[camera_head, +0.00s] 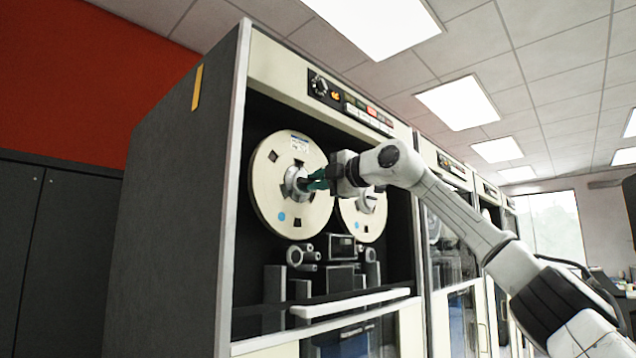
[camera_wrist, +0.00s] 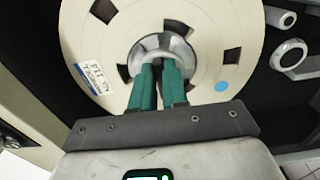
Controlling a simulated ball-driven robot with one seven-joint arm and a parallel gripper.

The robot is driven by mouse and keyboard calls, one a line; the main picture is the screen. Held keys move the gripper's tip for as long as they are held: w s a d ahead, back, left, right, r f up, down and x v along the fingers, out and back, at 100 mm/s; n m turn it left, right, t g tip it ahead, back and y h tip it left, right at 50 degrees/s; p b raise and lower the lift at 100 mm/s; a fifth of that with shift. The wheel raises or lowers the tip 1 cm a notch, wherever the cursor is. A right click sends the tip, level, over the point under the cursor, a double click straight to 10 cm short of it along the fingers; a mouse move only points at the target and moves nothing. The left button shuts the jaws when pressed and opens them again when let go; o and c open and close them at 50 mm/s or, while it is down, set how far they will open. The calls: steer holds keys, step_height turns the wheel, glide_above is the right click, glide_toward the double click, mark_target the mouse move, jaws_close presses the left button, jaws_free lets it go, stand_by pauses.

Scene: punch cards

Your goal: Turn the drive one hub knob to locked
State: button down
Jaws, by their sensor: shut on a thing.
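The tape drive (camera_head: 238,200) is a tall cabinet with two cream reels side by side. The left reel (camera_head: 268,205) has a silver hub knob (camera_head: 293,176) at its centre. In the wrist view the reel (camera_wrist: 110,25) fills the upper part, with the hub knob (camera_wrist: 162,46) in the middle. My gripper (camera_head: 311,182) reaches in from the right, its green fingers at this hub. In the wrist view my gripper (camera_wrist: 160,66) is shut on the hub knob, though the fingers hide part of it. I cannot read any lock mark on the knob.
The second reel (camera_head: 372,222) sits close behind my gripper. Rollers and head blocks (camera_head: 340,248) lie below the reels. A white horizontal bar (camera_head: 350,302) crosses the front lower down. A control panel (camera_head: 350,100) is above. More drives (camera_head: 455,255) stand to the right.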

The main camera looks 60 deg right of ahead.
steer(key=c, duration=1.1)
jaws_free()
steer(key=shift+c, duration=0.2)
steer(key=b+v, duration=0.1)
steer(key=v, duration=0.9)
steer(key=shift+s, duration=0.35)
steer(key=shift+a+f, duration=0.1)
